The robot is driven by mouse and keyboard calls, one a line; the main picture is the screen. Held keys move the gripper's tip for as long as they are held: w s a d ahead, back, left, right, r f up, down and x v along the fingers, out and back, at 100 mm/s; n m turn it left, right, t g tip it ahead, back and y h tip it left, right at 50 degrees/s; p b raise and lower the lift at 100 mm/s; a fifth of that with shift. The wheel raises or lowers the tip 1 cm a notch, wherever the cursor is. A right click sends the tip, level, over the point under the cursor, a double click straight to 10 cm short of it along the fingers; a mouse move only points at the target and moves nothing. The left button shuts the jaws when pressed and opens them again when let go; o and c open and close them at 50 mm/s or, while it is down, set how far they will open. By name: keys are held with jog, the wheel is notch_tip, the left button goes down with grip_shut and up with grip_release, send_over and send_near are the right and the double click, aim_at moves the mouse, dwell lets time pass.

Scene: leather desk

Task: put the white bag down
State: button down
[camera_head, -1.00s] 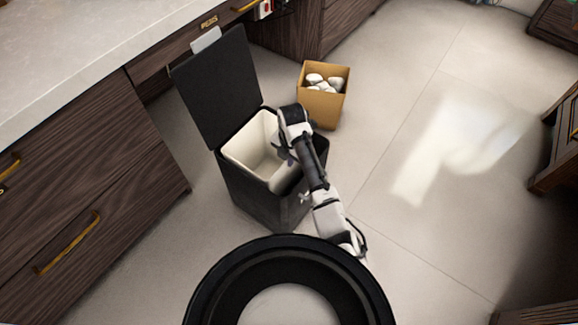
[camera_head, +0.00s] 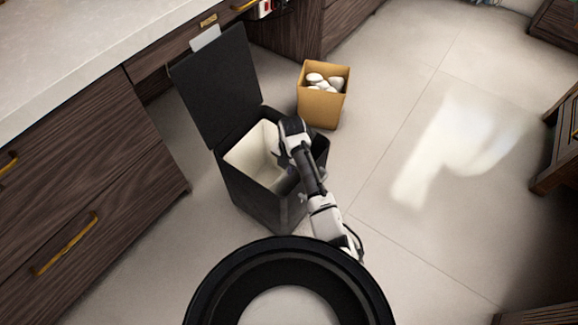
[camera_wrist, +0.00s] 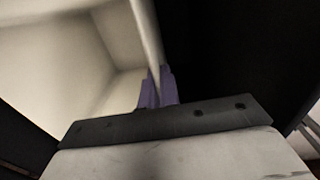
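The white bag (camera_head: 250,152) shows as a pale, box-shaped liner inside the black bin (camera_head: 258,205). Its open inside also fills the upper left of the wrist view (camera_wrist: 60,65). My gripper (camera_wrist: 159,88) is at the bag's upper edge, its two purple fingers close together on either side of the thin pale rim. The fingers look shut on that rim. In the head view my wrist covers the bag's right side and most of the fingers. The bag's underside is hidden in the bin.
The bin's black lid (camera_head: 215,85) stands open at the back left. A cardboard box (camera_head: 320,107) with several white lumps stands behind the bin. Dark wooden drawers (camera_head: 85,190) run along the left. The floor (camera_head: 420,220) to the right is clear.

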jog(key=c, duration=1.6)
grip_release()
jog(key=shift+c, duration=0.2)
jog(key=shift+r, duration=0.1)
notch_tip(320, 180, up, 13)
jog(key=p, duration=0.2)
jog(key=shift+s+d, duration=0.15)
jog(key=shift+d, duration=0.05)
